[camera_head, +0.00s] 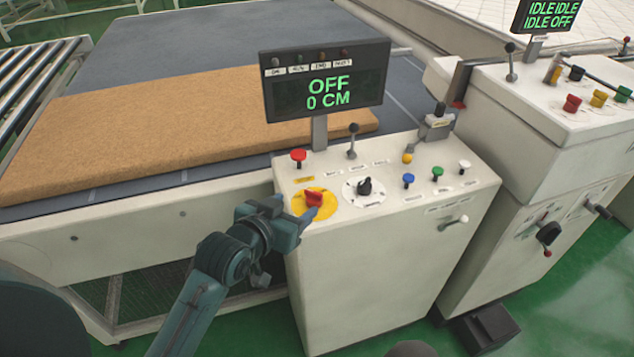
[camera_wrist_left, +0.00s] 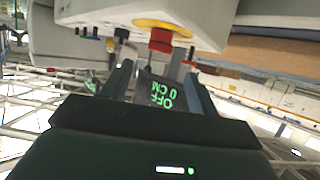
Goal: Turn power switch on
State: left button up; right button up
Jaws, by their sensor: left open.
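The red power switch (camera_head: 314,198) sits on a round yellow plate (camera_head: 326,209) at the front left of the white control console (camera_head: 380,280). The display (camera_head: 325,82) above it reads OFF and 0 CM. My left gripper (camera_head: 290,215) is at the console's left edge, just left of the switch, with its jaws open. In the left wrist view the red switch (camera_wrist_left: 161,40) shows ahead, beyond and above the two spread fingers (camera_wrist_left: 158,88), with nothing held between them. Whether a finger touches the switch cannot be told. My right gripper is not in view.
The console top also carries a red mushroom button (camera_head: 298,157), a black knob (camera_head: 364,187), a lever (camera_head: 353,140) and blue, green and white buttons. A tan mattress (camera_head: 160,125) lies on the conveyor behind. A second console (camera_head: 540,110) stands at right.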

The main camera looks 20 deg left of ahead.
aim_at(313, 192)
pick_arm(q)
jog(key=x, duration=1)
jog(key=shift+w+f, duration=0.15)
jog(key=shift+w, duration=0.05)
jog(key=shift+w+d+f+p, duration=0.15)
jog(key=shift+w+f+p, duration=0.15)
jog(key=shift+w, duration=0.2)
jog(key=shift+c, duration=0.2)
jog(key=c, duration=1)
jog(key=shift+o, duration=0.2)
